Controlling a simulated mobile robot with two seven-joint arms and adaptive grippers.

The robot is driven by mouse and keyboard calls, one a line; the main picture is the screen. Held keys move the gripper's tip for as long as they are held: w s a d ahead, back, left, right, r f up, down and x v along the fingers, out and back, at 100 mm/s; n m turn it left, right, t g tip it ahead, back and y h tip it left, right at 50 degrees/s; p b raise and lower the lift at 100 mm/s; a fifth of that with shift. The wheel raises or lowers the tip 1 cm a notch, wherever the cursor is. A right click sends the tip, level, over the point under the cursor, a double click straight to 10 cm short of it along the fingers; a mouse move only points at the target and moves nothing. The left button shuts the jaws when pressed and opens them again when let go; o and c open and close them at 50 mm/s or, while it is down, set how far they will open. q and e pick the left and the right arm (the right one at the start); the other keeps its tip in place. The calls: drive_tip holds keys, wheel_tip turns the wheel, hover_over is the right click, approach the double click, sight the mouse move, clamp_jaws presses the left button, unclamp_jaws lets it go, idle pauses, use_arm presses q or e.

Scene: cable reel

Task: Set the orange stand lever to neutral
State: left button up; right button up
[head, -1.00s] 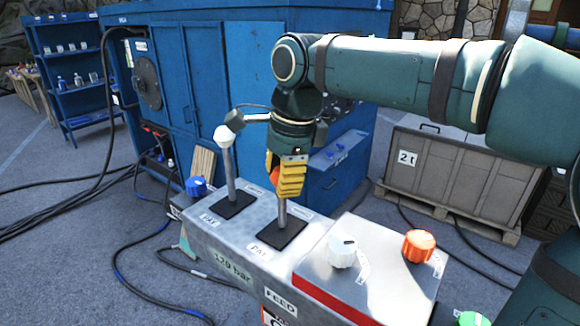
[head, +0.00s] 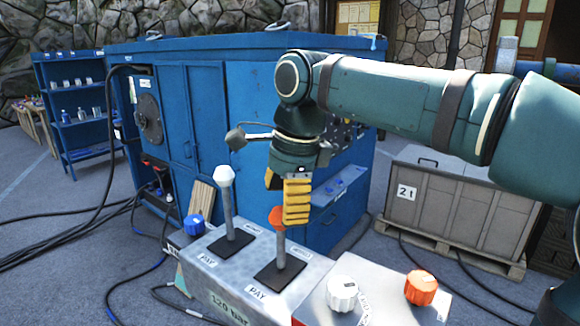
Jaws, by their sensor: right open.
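The orange-knobbed stand lever (head: 280,247) stands on a dark square plate on the grey control stand (head: 207,270), near a PAY label. In the picture it looks close to upright, its knob tilted slightly left. My right gripper (head: 285,205) comes down from above with yellow ribbed fingers. The near finger overlaps the right side of the orange knob; the lower shaft is clear below it. The gripper is open; I cannot tell whether it touches the knob. My left gripper is not in view.
A white-knobbed lever (head: 227,205) stands just left. A white dial (head: 341,293) and an orange dial (head: 420,288) sit on the box in front. A blue knob (head: 194,225) is at the left. A blue cabinet (head: 205,120) stands behind, and a grey crate (head: 465,200) at the right.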

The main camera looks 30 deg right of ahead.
wheel_tip(320, 180, up, 8)
drive_tip(key=s, duration=0.1)
drive_tip(key=shift+s+d+r, duration=0.15)
drive_tip(key=shift+s+d, duration=0.05)
drive_tip(key=shift+d, duration=0.2)
